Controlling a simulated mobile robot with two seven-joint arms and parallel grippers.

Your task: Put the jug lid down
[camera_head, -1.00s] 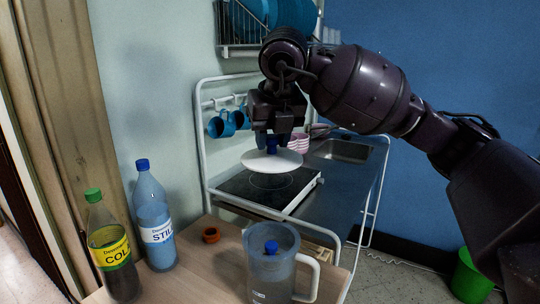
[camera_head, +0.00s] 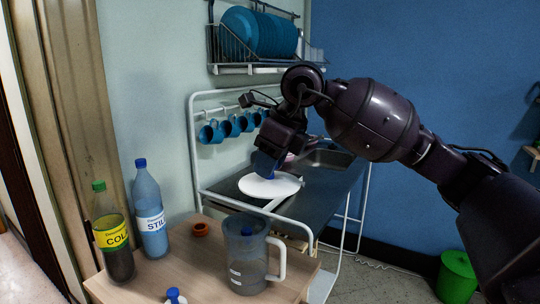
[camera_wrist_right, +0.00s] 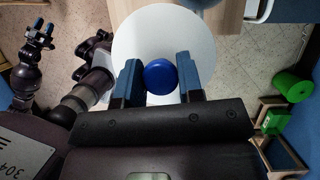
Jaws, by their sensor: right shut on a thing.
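My right gripper (camera_head: 268,166) is shut on the blue knob (camera_wrist_right: 160,76) of a white round lid. The lid (camera_head: 281,188) hangs below the fingers and looks roughly level, in front of the hob and sink in the head view. In the right wrist view the white disc (camera_wrist_right: 150,32) spreads beyond the fingers, over floor and the table's edge. My left gripper (camera_wrist_right: 44,26) shows small in the right wrist view, fingertips apart and apparently empty.
A cola bottle (camera_head: 115,245) and a still-water bottle (camera_head: 150,205) stand on the table (camera_head: 205,275) at left. An orange-brown ring-like item (camera_head: 200,229) lies near them. Blue mugs hang behind. Some tabletop is clear.

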